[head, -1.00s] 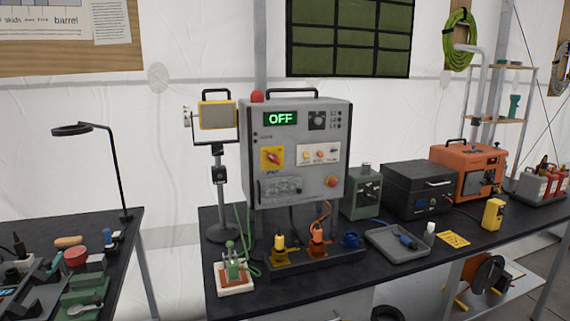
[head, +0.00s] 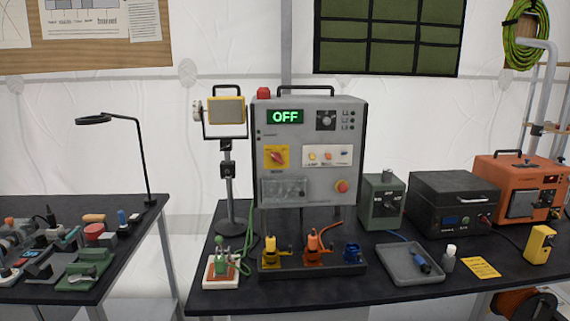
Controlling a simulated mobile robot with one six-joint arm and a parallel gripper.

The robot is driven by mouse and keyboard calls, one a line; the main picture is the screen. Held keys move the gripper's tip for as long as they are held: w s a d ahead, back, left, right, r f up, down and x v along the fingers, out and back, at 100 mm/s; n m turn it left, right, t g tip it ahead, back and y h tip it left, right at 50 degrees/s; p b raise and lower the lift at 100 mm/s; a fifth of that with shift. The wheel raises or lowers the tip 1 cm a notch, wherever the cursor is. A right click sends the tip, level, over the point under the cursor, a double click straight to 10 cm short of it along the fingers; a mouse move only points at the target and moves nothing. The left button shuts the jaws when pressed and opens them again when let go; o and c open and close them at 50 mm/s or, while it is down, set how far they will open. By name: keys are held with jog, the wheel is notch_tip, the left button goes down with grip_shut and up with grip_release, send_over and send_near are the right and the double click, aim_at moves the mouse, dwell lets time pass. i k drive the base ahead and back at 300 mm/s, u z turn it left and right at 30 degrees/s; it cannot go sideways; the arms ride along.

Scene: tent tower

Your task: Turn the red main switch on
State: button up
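The red main switch (head: 277,157) is a red rotary knob on a yellow plate, on the left of the front of the grey control box (head: 309,201). Its knob looks tilted, but its exact setting is too small to read. The box's green display (head: 285,117) reads OFF. A separate red button (head: 342,186) sits at the lower right of the panel. The box stands at the back of the black table. My gripper is not in view.
In front of the box stand a yellow connector (head: 270,252), an orange connector (head: 314,248) and a green lever device (head: 222,262). A work lamp (head: 226,110) stands left of the box. A grey tray (head: 408,266) lies right. A gap separates the left table (head: 140,215).

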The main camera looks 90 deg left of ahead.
aim_at(276, 156)
jog(key=i, duration=0.85)
jog(key=u, duration=3.85)
jog(key=i, duration=0.1)
jog(key=z, duration=2.8)
jog(key=k, duration=0.2)
jog(key=u, duration=2)
jog(key=k, duration=0.15)
jog(key=u, duration=1.4)
